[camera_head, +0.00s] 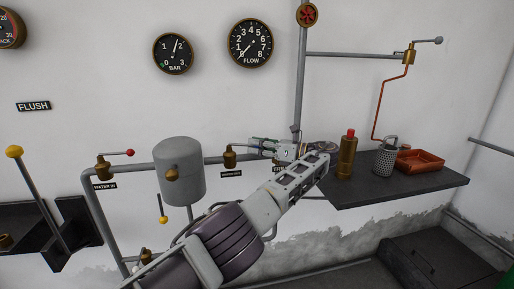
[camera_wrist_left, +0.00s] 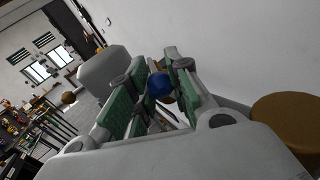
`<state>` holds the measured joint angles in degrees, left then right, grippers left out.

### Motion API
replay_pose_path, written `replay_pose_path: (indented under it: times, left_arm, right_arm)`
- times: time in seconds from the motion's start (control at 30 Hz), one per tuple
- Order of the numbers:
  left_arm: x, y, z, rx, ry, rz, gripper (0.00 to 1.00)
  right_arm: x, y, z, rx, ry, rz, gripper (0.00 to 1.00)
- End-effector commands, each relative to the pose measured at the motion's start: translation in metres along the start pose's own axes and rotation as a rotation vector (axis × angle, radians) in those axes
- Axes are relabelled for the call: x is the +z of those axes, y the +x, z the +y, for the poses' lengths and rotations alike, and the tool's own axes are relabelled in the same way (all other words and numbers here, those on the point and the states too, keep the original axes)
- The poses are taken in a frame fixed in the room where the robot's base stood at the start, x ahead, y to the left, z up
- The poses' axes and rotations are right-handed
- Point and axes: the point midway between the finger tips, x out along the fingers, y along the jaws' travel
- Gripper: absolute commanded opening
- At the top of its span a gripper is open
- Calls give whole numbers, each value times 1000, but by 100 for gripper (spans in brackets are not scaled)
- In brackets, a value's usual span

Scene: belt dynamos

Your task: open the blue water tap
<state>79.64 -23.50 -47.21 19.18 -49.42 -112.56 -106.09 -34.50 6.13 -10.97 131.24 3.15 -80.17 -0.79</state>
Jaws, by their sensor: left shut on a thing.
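The blue knob (camera_wrist_left: 158,84) of the tap shows in the left wrist view between the green-padded fingers of my left gripper (camera_wrist_left: 154,82). The gripper is shut on it. In the head view my left arm reaches up from the bottom, and the left gripper (camera_head: 262,147) points left at the wall pipe, just right of a brass valve body (camera_head: 229,159). The blue knob and its lever are hidden there by the fingers. My right gripper is not in view.
A red-tipped tap (camera_head: 116,159) labelled WATER IN and a grey tank (camera_head: 180,171) stand left. A yellow-knobbed lever (camera_head: 38,194) is far left.

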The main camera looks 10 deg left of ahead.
Motion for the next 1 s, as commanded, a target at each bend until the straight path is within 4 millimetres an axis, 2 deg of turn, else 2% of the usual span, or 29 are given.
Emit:
replay_pose_path:
  times: [0.23, 0.27, 0.43, 1.0]
  left_arm:
    - [3, 0, 0, 0, -5, -4, 0]
    - [3, 0, 0, 0, -5, -4, 21]
    - [2, 0, 0, 0, -3, -3, 43]
    - [1, 2, 0, -2, 0, -1, 44]
  right_arm:
    - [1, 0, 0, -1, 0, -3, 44]
    - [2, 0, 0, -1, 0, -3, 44]
    - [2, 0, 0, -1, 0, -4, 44]
    - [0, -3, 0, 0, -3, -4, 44]
